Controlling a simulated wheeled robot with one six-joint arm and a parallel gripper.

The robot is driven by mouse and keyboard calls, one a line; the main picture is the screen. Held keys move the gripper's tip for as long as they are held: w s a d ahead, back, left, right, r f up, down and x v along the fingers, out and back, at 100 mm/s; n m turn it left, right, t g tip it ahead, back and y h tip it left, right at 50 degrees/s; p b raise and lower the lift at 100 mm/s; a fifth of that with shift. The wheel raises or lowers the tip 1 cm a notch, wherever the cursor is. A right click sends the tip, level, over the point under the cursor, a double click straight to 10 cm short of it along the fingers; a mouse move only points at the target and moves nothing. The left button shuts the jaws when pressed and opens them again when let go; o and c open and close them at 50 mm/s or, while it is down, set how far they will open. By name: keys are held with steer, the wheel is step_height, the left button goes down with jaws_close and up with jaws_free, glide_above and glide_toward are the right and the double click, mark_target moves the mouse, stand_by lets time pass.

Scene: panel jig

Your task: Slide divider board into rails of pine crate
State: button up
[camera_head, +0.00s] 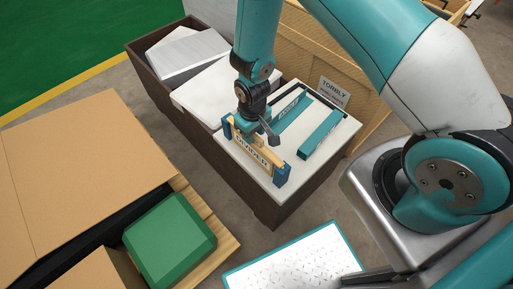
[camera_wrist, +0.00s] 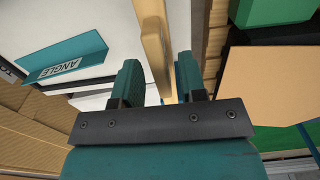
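The divider board (camera_head: 256,153), a tan board with a DIVIDER label, stands upright on the white top of a dark brown bench, between two blue end holders (camera_head: 281,175). My gripper (camera_head: 244,128) points down at the board from above. In the wrist view the board's tan edge (camera_wrist: 155,40) runs up from between my two fingers (camera_wrist: 158,80). A gap shows beside the board, so the fingers look open around it; contact is unclear.
Two teal angle pieces (camera_head: 320,135) lie on the white top (camera_head: 268,119); one, labelled ANGLE, shows in the wrist view (camera_wrist: 62,62). Grey slabs (camera_head: 188,57) lie at the bench's far end. A cardboard box (camera_head: 80,160) and green block (camera_head: 170,240) are at left.

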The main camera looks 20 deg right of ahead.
jaws_close()
steer(key=shift+s+r+p, duration=0.1)
steer(key=shift+r+p, duration=0.45)
steer(key=shift+r, duration=0.15)
stand_by(0.3)
step_height(320, 180, up, 11)
steer(key=p, duration=0.8)
steer(key=shift+p, duration=0.3)
stand_by(0.8)
steer(key=shift+f, duration=0.1)
